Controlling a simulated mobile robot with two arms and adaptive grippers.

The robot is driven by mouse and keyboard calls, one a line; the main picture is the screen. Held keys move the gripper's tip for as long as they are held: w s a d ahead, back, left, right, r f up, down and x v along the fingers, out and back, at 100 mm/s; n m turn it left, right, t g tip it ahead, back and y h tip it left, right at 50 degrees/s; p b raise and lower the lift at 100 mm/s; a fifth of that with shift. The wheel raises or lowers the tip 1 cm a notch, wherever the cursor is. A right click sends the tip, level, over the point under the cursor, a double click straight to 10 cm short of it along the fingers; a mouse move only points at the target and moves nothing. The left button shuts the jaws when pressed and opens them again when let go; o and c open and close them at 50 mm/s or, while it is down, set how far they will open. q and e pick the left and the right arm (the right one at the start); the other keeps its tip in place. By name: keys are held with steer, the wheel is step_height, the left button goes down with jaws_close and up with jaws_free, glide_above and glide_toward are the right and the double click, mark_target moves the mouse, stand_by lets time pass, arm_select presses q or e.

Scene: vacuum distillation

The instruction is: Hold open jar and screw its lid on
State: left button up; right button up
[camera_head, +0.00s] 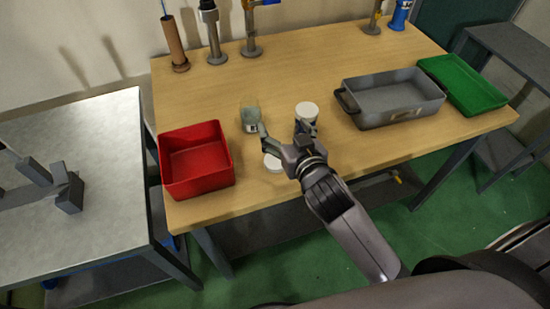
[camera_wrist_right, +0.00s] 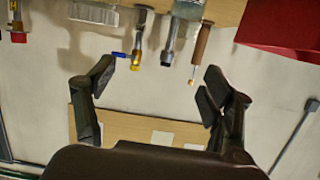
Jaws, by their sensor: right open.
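A small clear, greenish jar (camera_head: 250,116) with a pale label stands on the wooden table, right of the red bin. Whether its top is open is too small to tell. A second jar (camera_head: 306,112) with a white top stands to its right, partly hidden by my right gripper. A flat white disc, apparently a lid (camera_head: 272,163), lies nearer the table's front edge, partly covered by the gripper. My right gripper (camera_head: 281,131) is open, its fingers spread between the two jars; its wrist view (camera_wrist_right: 158,86) shows nothing between them.
The red bin (camera_head: 196,185) stands left, the grey handled tray (camera_head: 395,112) and green tray (camera_head: 478,84) right. Taps (camera_head: 250,38) and a brown rod (camera_head: 174,44) line the back edge. The wooden table's middle back is clear.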

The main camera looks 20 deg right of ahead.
steer(key=w+a+r+n+t+y, duration=0.25)
steer(key=a+r+y, duration=0.35)
steer(key=r, duration=0.3)
steer(key=w+a+r+n+t+y, duration=0.1)
steer(key=a+r+n+t+y, duration=0.35)
steer(key=r, duration=0.45)
steer(key=s+a+r+n+g+y, duration=0.1)
steer(key=s+a+n+g+y, duration=0.4)
steer(key=a+n+g, duration=0.4)
steer(key=s+a+r+n+g+y, duration=0.1)
steer(key=s+a+n+g+y, duration=0.5)
steer(key=g, duration=0.6)
steer(key=w+d+f+n+g+h, duration=0.1)
steer(key=d+f+h, duration=0.2)
steer(key=f+h, duration=0.35)
steer(key=w+d+f+n+g+h, duration=0.1)
steer(key=d+f+g+h, duration=0.15)
steer(key=f+h, duration=0.4)
steer(key=w+d+m+t+h, duration=0.1)
steer(key=w+d+m+h, duration=0.1)
steer(key=d, duration=0.7)
steer(key=w+d+f+m+t+h, duration=0.1)
steer(key=w+d+m+h, duration=0.2)
steer(key=d+h, duration=0.3)
steer(key=w+d, duration=0.1)
steer(key=d, duration=0.2)
steer(key=shift+w+f+m+h, duration=0.25)
steer(key=shift+m+h, duration=0.05)
steer(key=shift+h, duration=0.05)
